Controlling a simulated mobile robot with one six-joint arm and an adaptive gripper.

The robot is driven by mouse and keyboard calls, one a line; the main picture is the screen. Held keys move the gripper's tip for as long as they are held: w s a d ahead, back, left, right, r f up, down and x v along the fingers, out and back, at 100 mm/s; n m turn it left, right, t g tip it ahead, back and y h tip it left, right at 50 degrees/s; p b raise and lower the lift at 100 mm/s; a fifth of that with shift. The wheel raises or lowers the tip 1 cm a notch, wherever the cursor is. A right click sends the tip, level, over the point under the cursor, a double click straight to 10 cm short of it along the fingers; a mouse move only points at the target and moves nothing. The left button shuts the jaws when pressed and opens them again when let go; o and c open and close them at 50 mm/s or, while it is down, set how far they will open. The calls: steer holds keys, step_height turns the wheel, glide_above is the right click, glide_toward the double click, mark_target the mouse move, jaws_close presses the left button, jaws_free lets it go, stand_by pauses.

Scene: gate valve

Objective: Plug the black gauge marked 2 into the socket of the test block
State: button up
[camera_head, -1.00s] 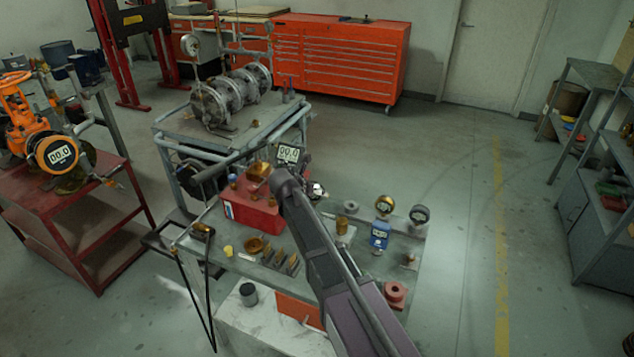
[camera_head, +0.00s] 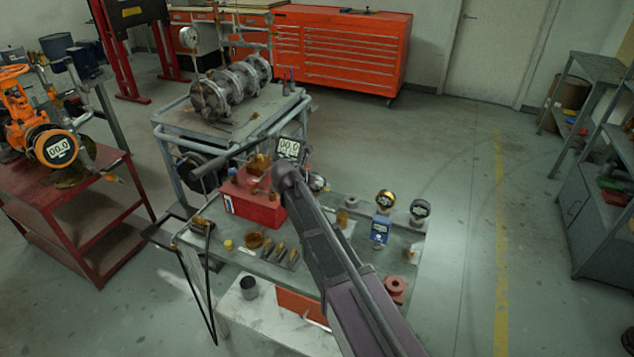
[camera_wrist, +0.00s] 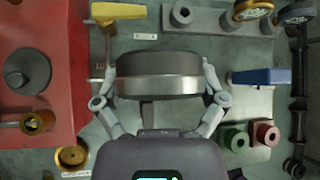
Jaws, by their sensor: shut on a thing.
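My gripper (camera_wrist: 158,82) is shut on a dark round gauge (camera_wrist: 158,66) with a metal band, seen edge-on in the wrist view, its stem pointing down. Its marking is not legible there. I cannot tell which socket is the test block's.
A yellow-rimmed gauge (camera_head: 385,198) and another black gauge (camera_head: 420,208) stand at the bench's right, near a blue device (camera_head: 380,229). A red flanged part (camera_head: 396,288) sits near the right edge. Brass parts (camera_head: 255,240) lie at the front left.

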mark_target(317, 194)
steer(key=shift+d+r+p, duration=0.25)
steer(key=shift+r+p, duration=0.15)
steer(key=shift+r, duration=0.15)
stand_by(0.5)
steer(key=shift+w+f, duration=0.1)
steer(key=shift+f+b, duration=2.8)
steer(key=shift+b, duration=0.1)
steer(key=shift+f+b, duration=1.85)
steer(key=shift+f, duration=0.05)
stand_by(0.5)
steer(key=o, duration=0.9)
steer(key=shift+o, duration=0.2)
steer(key=shift+r, duration=0.15)
step_height(317, 194, up, 9)
steer(key=p, duration=0.9)
steer(key=shift+r, duration=0.15)
